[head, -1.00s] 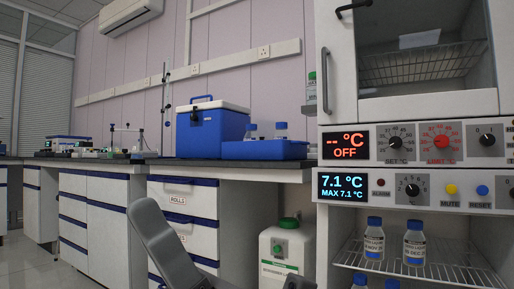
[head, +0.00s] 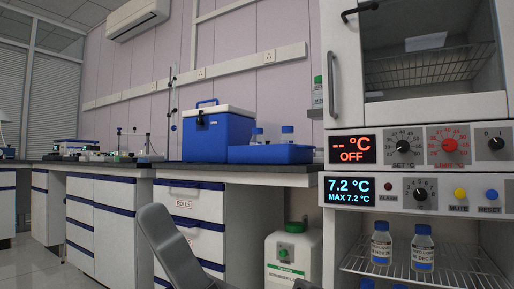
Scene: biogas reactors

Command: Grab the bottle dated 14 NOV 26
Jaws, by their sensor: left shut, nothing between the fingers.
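Two clear bottles with blue caps and white labels stand upright side by side on the upper wire shelf of the open lower cabinet. The left bottle (head: 381,245) has a label that seems to read NOV, with the day too small to be sure of. The right bottle (head: 423,250) seems to read DEC. Blue caps of lower bottles (head: 367,284) show at the bottom edge, with their labels out of view. My right gripper is out of view.
The cabinet's control panel (head: 425,193) overhangs the bottle shelf (head: 420,272). A white canister (head: 290,255) with a green cap stands left of the cabinet under the bench. A blue cool box (head: 218,132) and blue tray (head: 270,154) are on the bench.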

